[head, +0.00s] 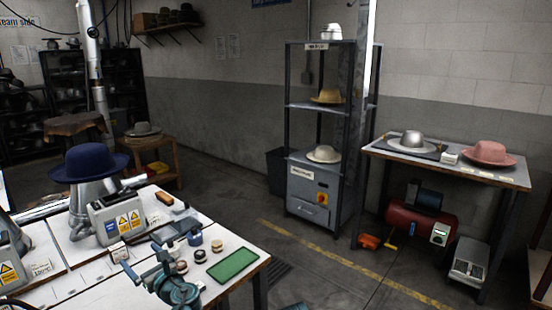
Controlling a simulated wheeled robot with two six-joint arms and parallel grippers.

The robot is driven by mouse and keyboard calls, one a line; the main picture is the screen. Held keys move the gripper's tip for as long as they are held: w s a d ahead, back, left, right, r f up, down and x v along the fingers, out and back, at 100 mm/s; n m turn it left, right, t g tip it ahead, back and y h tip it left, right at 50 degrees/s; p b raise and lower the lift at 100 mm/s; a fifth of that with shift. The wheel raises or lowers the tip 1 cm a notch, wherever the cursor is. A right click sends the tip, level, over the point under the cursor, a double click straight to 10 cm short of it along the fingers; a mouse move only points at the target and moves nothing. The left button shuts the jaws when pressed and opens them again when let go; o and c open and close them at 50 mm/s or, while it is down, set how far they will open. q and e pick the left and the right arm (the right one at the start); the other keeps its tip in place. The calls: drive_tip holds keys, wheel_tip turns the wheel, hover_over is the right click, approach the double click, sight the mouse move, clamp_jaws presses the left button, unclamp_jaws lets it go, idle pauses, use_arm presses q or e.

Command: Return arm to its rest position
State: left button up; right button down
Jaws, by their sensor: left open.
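My left gripper (141,256) is low in the head view, over the front part of the white-topped worktable (225,285). Its fingers are spread, with nothing seen between them. A navy blue hat (90,163) sits on a silver form of the press (117,217), behind and to the left of the gripper and apart from it. The press has a grey housing with yellow warning labels. My right gripper is not in view.
A shelf rack (318,107) and a side table (450,168) with a pink hat (489,153) stand beyond. The floor between is mostly open.

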use_arm(q)
drive_tip(key=s+d+f+n+g+h+p, duration=0.2)
drive_tip(key=s+d+n+g+h+p, duration=0.2)
drive_tip(key=d, duration=0.6)
drive_tip(key=s+d+f+n+g+h+p, duration=0.2)
drive_tip(key=s+d+n+g+h+p, duration=0.1)
drive_tip(key=s+d+n, duration=0.5)
drive_tip(key=s+d+f+n+g+h+p, duration=0.3)
drive_tip(key=s+d+n+p, duration=0.4)
drive_tip(key=d+n, duration=0.3)
drive_tip(key=shift+d+g+h, duration=0.8)
drive_tip(key=shift+d+h, duration=0.35)
drive_tip(key=shift+h, duration=0.05)
drive_tip(key=shift+a+f, duration=0.1)
